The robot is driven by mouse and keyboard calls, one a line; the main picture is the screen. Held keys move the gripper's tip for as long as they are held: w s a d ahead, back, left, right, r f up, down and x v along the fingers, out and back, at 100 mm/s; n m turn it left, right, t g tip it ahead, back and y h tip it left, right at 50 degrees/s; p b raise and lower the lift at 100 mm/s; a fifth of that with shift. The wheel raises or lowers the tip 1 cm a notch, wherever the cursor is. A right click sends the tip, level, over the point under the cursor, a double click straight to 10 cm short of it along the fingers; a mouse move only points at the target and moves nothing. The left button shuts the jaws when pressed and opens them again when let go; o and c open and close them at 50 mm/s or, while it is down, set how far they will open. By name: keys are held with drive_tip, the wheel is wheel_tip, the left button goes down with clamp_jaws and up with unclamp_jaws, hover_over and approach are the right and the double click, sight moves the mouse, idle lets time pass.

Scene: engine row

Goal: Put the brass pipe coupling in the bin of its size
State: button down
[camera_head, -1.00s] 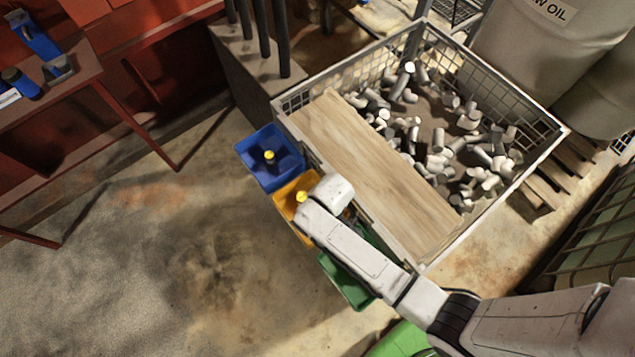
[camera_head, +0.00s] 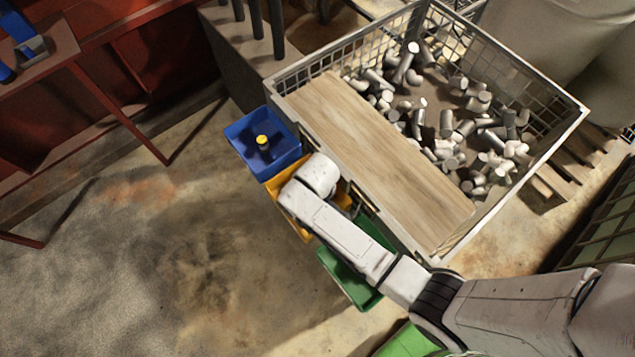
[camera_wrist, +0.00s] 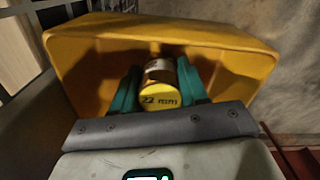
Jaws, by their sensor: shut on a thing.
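The brass pipe coupling (camera_wrist: 158,72) has a yellow end face marked "22 mm" in the wrist view. My gripper (camera_wrist: 160,80), with teal fingers, is shut on it, one finger at each side. The coupling and fingers show within the outline of the yellow bin (camera_wrist: 165,27); I cannot tell whether the coupling touches its floor. In the head view the yellow bin (camera_head: 304,233) is partly covered by my arm, which hides the gripper and coupling. The blue bin (camera_head: 286,163) stands beyond it and the green bin (camera_head: 333,271) on the near side.
A yellow-topped piece (camera_head: 262,141) stands in the blue bin. A wire-mesh crate (camera_head: 420,255) of grey pipe fittings, with a wooden board (camera_head: 375,155), stands right beside the bins. The concrete floor (camera_head: 150,260) to the left is clear.

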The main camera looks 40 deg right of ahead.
drive_tip(key=shift+f, duration=0.4)
drive_tip(key=c, duration=0.6)
unclamp_jaws()
drive_tip(key=shift+f, duration=0.1)
wheel_tip(320, 180, up, 12)
drive_tip(key=shift+r+p, duration=0.2)
drive_tip(key=shift+p, duration=0.4)
drive_tip(key=s+d+r+m, duration=0.2)
drive_tip(key=s+d, duration=0.2)
drive_tip(key=s, duration=0.4)
drive_tip(key=s+d+r+m+t, duration=0.1)
drive_tip(key=s+d+r, duration=0.2)
drive_tip(key=s, duration=0.5)
drive_tip(key=shift+d+m, duration=0.4)
drive_tip(key=shift+d, duration=0.1)
